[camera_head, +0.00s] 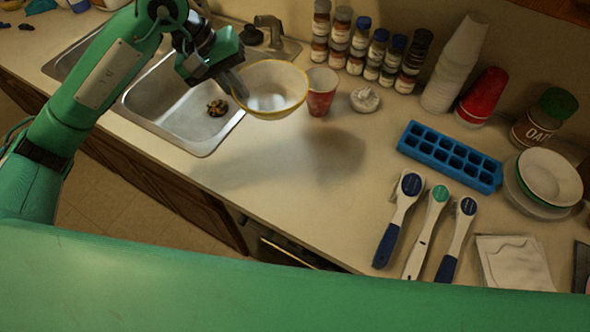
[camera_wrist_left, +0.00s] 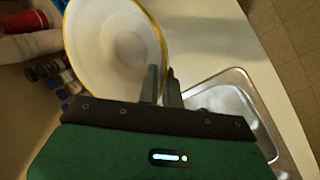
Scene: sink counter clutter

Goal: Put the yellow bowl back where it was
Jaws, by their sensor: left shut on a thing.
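The yellow bowl (camera_head: 272,88) is white inside with a yellow rim. It is held in the air above the counter, just right of the sink's edge, with a shadow on the counter below. My left gripper (camera_head: 238,88) is shut on the bowl's left rim. In the left wrist view the bowl (camera_wrist_left: 112,45) hangs beyond the fingers (camera_wrist_left: 163,85), which pinch its edge. The bowl looks slightly tilted. My right gripper is not in view.
Spice jars (camera_head: 358,48) line the wall. The sink (camera_head: 185,115) lies left. A blue ice tray (camera_head: 450,157) and several scoops (camera_head: 427,225) lie right. The counter's middle (camera_head: 290,175) is clear.

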